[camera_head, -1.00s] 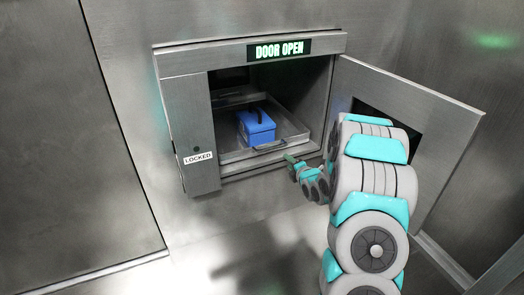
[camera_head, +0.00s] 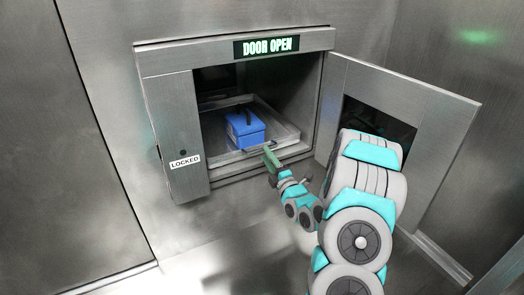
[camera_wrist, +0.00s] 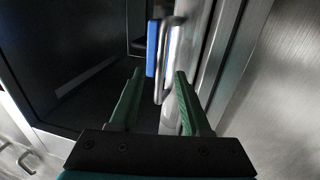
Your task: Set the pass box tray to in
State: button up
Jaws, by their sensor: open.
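The metal pass box tray (camera_head: 282,122) sits inside the open pass box, with a blue case (camera_head: 244,130) on it. A thin handle is on the tray's front. My gripper (camera_head: 269,156), with green fingers, is at the tray's front edge by the handle. In the wrist view, the metal loop handle (camera_wrist: 171,50) shows just ahead of and between the open fingers (camera_wrist: 159,75), nearer the right one. I see no clear contact. Part of the blue case (camera_wrist: 152,48) shows beyond. The fingers hide some of the tray front in the head view.
The pass box door (camera_head: 432,105) stands open to the right, beside my arm. A lit sign above reads "DOOR OPEN" (camera_head: 270,46). A label "LOCKED" (camera_head: 185,162) is on the left panel (camera_head: 176,120). The floor in front is clear.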

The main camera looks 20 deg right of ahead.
jog(key=shift+w+r, duration=0.2)
jog(key=shift+w, duration=0.8)
jog(key=shift+w+r, duration=0.15)
jog(key=shift+w, duration=0.8)
grip_shut()
